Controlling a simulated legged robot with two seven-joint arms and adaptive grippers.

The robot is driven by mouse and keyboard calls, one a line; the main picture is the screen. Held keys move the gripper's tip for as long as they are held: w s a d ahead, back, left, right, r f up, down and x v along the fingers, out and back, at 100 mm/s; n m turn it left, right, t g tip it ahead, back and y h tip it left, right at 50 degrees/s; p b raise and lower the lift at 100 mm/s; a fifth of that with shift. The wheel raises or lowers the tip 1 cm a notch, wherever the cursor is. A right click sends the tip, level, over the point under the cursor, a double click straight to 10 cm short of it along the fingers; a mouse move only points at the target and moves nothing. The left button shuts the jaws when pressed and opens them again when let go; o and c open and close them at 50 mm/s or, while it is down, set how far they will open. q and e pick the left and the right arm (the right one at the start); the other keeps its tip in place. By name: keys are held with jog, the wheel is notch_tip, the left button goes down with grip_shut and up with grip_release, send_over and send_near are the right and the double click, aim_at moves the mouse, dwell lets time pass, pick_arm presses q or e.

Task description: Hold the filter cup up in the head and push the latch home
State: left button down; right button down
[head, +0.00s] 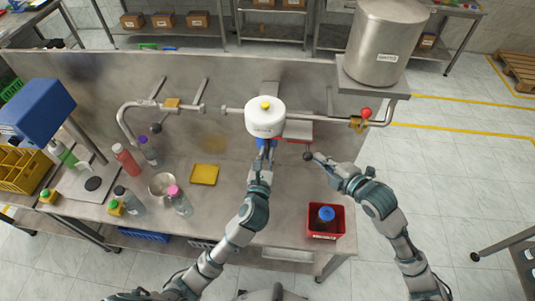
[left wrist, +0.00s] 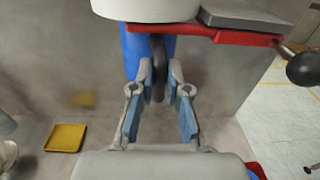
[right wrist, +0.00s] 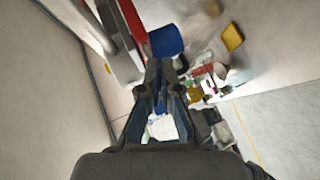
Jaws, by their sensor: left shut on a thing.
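The white filter head (head: 265,119) with a yellow knob hangs on the pipe above the bench. The blue filter cup (left wrist: 133,50) is upright directly under it; I cannot tell whether its rim is fully seated. My left gripper (left wrist: 155,80) is shut on the cup's dark handle (left wrist: 159,62). The red latch (left wrist: 205,35) runs rightward under the head and ends in a dark ball knob (left wrist: 305,68), which also shows in the head view (head: 308,155). My right gripper (head: 317,158) is just right of the knob, its fingertips close together and apparently empty. The right wrist view shows the cup (right wrist: 165,40).
A steel tank (head: 385,42) stands on a shelf at the right, above a red valve ball (head: 366,112). A red bin (head: 326,221) sits at the bench's front right. Bottles, a bowl (head: 162,184) and a yellow tray (head: 204,174) stand left of my left arm.

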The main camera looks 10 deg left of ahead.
jog(key=shift+a, duration=0.35)
jog(key=shift+d, duration=1)
pick_arm(q)
jog(key=c, duration=1.1)
grip_release()
